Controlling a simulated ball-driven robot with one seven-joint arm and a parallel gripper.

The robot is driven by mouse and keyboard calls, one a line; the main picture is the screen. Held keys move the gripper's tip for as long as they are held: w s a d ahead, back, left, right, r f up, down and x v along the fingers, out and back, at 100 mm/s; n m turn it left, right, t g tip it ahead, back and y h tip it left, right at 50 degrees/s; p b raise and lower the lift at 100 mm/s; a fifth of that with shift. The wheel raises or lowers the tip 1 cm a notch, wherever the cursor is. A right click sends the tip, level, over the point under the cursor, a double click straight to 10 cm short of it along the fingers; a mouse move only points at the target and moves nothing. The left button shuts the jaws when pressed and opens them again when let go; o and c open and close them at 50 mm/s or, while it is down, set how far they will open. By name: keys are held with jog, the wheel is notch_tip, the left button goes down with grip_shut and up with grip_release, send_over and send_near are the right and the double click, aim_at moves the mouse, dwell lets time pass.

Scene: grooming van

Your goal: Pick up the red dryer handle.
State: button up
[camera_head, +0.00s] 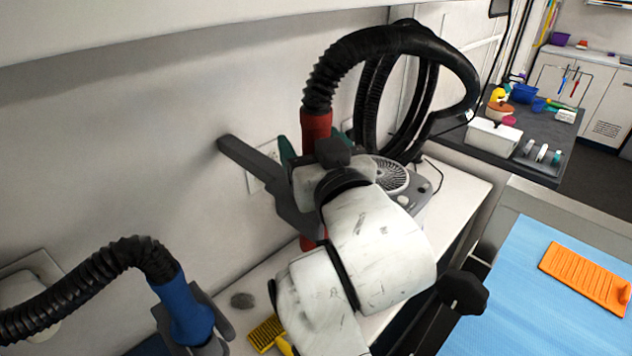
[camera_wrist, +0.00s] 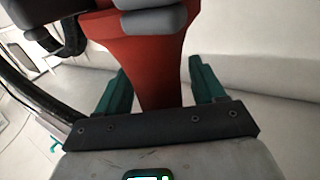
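The red dryer handle (camera_head: 316,129) stands roughly upright in the head view, with a black ribbed hose coming from its top. My arm hides its middle, and a small red part shows lower down. In the wrist view the red handle (camera_wrist: 155,65) runs between the two green fingers of my gripper (camera_wrist: 160,85). Gaps show beside it, so the fingers look open around it and not clamped. In the head view my gripper (camera_head: 316,144) is at the handle, partly hidden by my wrist. Grey holder pieces (camera_wrist: 150,20) lie across the handle in the wrist view.
A dark grey bracket (camera_head: 250,165) reaches from the wall beside the handle. A blue dryer handle (camera_head: 185,305) is at lower left. A grey fan unit (camera_head: 388,180) and a yellow brush (camera_head: 266,333) sit on the white counter (camera_head: 455,190). An orange mat (camera_head: 580,275) lies on the blue table.

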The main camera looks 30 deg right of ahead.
jog(key=c, duration=1)
jog(key=shift+c, duration=0.3)
